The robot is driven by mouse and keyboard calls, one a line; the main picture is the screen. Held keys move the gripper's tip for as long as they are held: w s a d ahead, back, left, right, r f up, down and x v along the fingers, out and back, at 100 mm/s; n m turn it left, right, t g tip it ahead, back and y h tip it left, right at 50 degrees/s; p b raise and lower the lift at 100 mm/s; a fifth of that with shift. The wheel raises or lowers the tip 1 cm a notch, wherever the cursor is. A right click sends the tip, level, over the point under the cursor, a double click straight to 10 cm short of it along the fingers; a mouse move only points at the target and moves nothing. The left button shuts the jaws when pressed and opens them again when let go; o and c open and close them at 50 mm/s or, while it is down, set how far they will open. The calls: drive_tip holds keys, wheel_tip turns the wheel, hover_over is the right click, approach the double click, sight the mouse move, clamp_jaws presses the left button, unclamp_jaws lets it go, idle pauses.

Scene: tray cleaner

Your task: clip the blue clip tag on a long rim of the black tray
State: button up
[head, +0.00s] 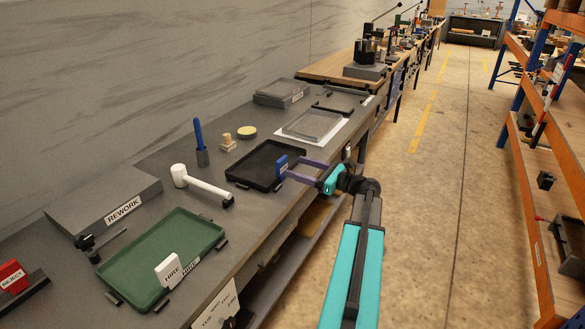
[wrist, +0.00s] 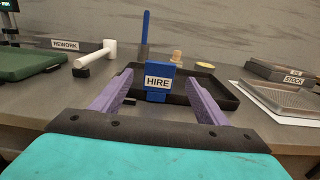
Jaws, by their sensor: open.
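The blue clip tag (wrist: 159,69) with a white HIRE label stands upright at the near, aisle-side long rim of the black tray (wrist: 225,91). Its lower part overlaps the outside of that rim and it appears seated on it. In the head view the tag (head: 282,162) is at the right side of the black tray (head: 250,169). My gripper (wrist: 160,80) is open, with purple fingers on either side of the tag and a visible gap to each side. In the head view my gripper (head: 284,168) reaches in from the aisle.
A green tray (head: 160,257) with a white HIRE tag (head: 168,269) lies nearer on the bench. A white mallet (head: 200,184) lies between the trays. A grey tray (head: 312,124) lies beyond.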

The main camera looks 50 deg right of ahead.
drive_tip(key=b+v, duration=0.1)
drive_tip(key=v, duration=0.8)
drive_tip(key=shift+s, duration=0.15)
idle(0.7)
